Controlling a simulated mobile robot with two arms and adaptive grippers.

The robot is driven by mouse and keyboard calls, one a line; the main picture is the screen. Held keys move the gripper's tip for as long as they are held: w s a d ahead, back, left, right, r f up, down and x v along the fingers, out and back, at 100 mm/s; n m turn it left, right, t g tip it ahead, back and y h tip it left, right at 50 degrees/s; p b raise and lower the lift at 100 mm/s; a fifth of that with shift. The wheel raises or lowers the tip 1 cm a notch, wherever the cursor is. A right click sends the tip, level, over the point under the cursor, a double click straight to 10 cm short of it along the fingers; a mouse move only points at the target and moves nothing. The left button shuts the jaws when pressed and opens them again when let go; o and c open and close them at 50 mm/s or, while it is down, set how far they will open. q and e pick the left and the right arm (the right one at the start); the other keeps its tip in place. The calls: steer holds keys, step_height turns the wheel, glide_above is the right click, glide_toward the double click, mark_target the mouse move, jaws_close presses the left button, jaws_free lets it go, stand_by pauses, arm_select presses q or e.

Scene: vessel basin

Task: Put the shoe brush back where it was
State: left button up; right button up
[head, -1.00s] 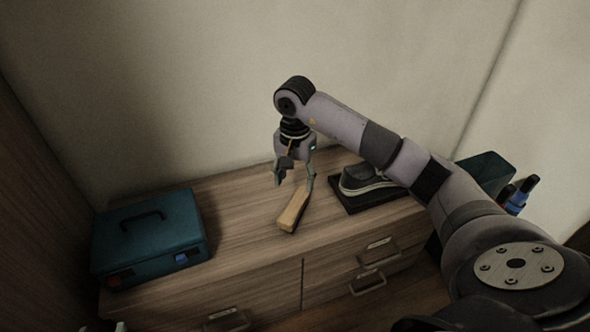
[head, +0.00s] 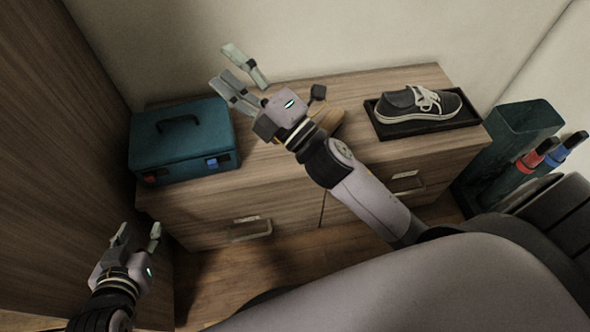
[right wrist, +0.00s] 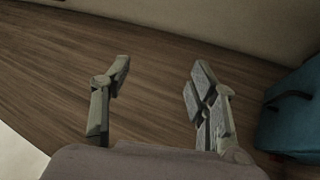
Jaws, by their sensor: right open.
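My left gripper (head: 138,234) is open and empty in front of the dresser at the lower left.
A teal case (head: 185,150) with a black handle stands on the dresser's left. A dark sneaker (head: 418,103) sits on a black tray (head: 391,131) at the right. A dark green bin (head: 521,120) with red and blue handled items stands beyond the dresser's right end.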

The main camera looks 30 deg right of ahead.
steer(key=s+d+f+m+g+h, duration=0.3)
steer(key=s+f+m+g+h, duration=0.1)
steer(key=f+m, duration=0.6)
steer(key=s+d+f+m+g+h, duration=0.3)
steer(key=s+f+m, duration=0.4)
steer(key=f+m, duration=0.3)
steer(key=shift+f+g+h, duration=0.3)
steer(key=shift+g+h, duration=0.2)
steer(key=shift+g, duration=0.6)
steer(key=shift+w+d+f, duration=0.1)
